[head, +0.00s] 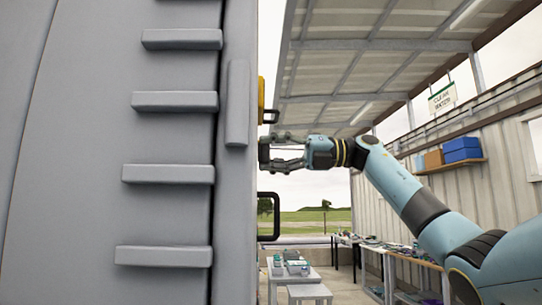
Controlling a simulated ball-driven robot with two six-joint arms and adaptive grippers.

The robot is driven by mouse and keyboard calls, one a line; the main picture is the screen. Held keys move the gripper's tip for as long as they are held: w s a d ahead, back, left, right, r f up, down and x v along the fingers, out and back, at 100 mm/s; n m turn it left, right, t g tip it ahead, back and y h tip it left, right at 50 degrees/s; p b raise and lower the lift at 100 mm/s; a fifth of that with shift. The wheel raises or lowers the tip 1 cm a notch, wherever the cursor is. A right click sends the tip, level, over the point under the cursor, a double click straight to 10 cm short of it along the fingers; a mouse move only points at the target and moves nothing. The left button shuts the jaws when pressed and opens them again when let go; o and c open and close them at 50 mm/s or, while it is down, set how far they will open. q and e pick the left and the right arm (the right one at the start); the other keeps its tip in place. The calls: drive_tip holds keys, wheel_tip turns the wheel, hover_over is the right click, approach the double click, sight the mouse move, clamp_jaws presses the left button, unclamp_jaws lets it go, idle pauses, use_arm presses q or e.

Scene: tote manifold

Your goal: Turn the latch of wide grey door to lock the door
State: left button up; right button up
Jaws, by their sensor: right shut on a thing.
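The wide grey door (165,200) fills the left side of the head view, seen very close, with several horizontal ribs. My right gripper (268,152) reaches in from the right to the door's right edge. Its fingers are spread around a small dark part there, which looks like the latch (264,153), and they are shut on it. The door edge and the fingers hide most of this part, so its turn angle cannot be told. My left gripper is out of view.
A yellow fitting (261,98) with a dark bar and a black loop handle (274,217) stick out at the door's edge, above and below my gripper. Beyond are grey tables (300,291), a workbench (400,262) and a wall shelf (448,166) with boxes. Open air lies right of the door.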

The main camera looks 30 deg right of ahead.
drive_tip(key=n, duration=0.2)
drive_tip(key=n+b, duration=0.1)
drive_tip(key=n, duration=0.2)
drive_tip(key=shift+f+n+b, duration=0.2)
drive_tip(key=shift+n+b, duration=0.75)
drive_tip(key=shift+n, duration=1.65)
drive_tip(key=o, duration=1.2)
drive_tip(key=shift+r, duration=0.1)
drive_tip(key=shift+c, duration=0.2)
drive_tip(key=v, duration=1.2)
